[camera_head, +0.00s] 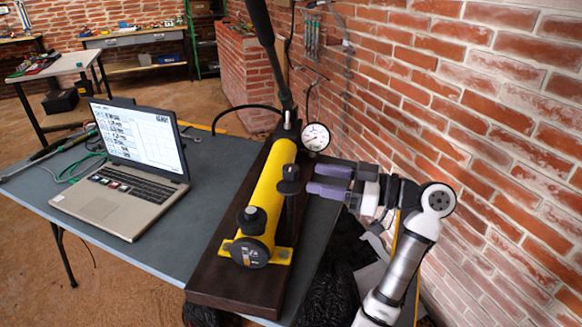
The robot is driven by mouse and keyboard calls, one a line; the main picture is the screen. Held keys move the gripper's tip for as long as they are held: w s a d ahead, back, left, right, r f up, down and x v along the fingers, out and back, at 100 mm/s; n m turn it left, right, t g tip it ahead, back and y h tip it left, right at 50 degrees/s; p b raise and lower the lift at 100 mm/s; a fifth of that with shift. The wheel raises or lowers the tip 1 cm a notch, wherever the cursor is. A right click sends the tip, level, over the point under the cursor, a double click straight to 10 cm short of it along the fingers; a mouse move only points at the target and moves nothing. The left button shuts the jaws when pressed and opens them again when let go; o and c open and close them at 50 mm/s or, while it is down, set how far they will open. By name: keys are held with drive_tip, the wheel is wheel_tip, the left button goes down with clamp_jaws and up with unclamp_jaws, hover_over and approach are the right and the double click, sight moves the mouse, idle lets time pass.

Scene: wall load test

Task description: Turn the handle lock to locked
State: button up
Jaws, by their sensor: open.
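A yellow hand pump (267,195) lies on a dark wooden board (232,280) on the table. Its long black handle (263,30) stands up and leans left, out of the top of the picture. A black knob (289,181) on an upright stem stands at the pump's right side. Another black knob (250,221) sits on the pump's near end. I cannot tell which part is the handle lock or how it is set. My gripper (312,179) is open, its purple fingers pointing left, just right of the knob on the stem. I see no clear contact.
A round gauge (316,137) stands behind my gripper. An open laptop (128,160) is on the table (205,165) to the left, with green cables beside it. A brick wall (480,110) runs close along the right. Black bags (345,265) lie below the table's right edge.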

sight(291, 173)
drive_tip(key=p+x, duration=0.1)
drive_tip(key=x, duration=0.6)
drive_tip(key=shift+a, duration=0.1)
drive_tip(key=c, duration=0.9)
drive_tip(key=shift+c, duration=0.2)
